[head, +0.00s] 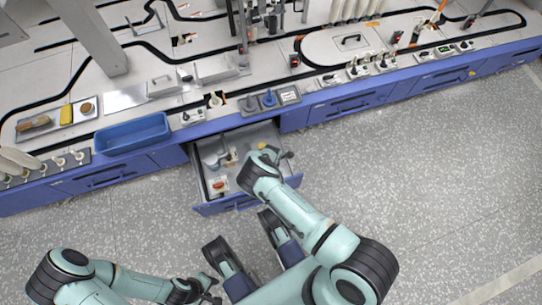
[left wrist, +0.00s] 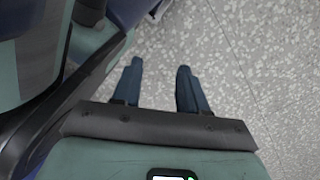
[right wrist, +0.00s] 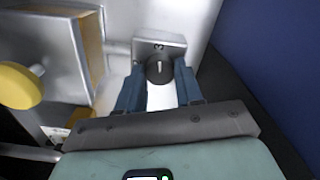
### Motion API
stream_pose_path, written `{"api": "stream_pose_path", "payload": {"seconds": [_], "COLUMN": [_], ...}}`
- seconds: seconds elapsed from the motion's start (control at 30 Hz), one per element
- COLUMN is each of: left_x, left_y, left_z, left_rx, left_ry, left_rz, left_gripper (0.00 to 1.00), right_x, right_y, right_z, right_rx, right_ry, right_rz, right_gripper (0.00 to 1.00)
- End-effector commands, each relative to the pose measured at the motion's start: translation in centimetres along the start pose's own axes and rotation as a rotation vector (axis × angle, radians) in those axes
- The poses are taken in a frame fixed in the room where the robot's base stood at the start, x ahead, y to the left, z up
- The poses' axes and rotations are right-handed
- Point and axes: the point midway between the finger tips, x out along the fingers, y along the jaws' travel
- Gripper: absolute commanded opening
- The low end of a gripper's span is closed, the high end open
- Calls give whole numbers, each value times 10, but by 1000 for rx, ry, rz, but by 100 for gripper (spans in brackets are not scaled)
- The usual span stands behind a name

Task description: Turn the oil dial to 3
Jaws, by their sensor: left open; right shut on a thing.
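The oil dial (right wrist: 159,70) is a round black knob with a white pointer line, on a grey metal block (right wrist: 174,43) in the right wrist view. The pointer line runs up the picture, toward a dark mark above the knob that looks like a 3. My right gripper (right wrist: 158,76) is shut on the dial, one blue finger on each side. In the head view it reaches into the open drawer and my wrist hides the dial. My left gripper (left wrist: 160,66) is open and empty over the floor; in the head view it is low at the left (head: 208,290).
The open drawer (head: 203,183) holds a white round part, small boxes and a red item. A yellow knob (right wrist: 18,86) and a metal box (right wrist: 62,55) stand left of the dial. A blue wall (right wrist: 267,60) rises at right. A blue tray (head: 132,137) sits on the bench.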

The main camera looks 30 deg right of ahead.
Motion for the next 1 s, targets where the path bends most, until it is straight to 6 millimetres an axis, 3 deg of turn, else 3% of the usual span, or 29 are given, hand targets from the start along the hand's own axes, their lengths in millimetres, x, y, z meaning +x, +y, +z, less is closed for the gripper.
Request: {"api": "stream_pose_path", "payload": {"seconds": [0.13, 0.17, 0.2, 0.23, 0.63, 1.0], "left_x": [0, 0, 0, 0, -3, -38], "left_y": [0, 0, 0, 0, 3, 36], "left_z": [0, 0, 0, 0, -4, -39], "left_rx": [0, 0, 0, 0, 5, 51], "left_ry": [0, 0, 0, 0, 16, 165], "left_rz": [0, 0, 0, 0, 7, 72], "left_gripper": [43, 43, 43, 43, 43, 43], "right_x": [0, 0, 0, 0, -10, -90], "right_y": [0, 0, 0, 0, 0, 1], "right_z": [0, 0, 0, 0, 0, -1], "right_rx": [2, 2, 2, 1, 2, 0], "right_ry": [1, 1, 1, 1, 0, 1], "right_rz": [1, 1, 1, 1, 1, 4], "right_gripper": [5, 45, 58, 61, 61, 61]}}
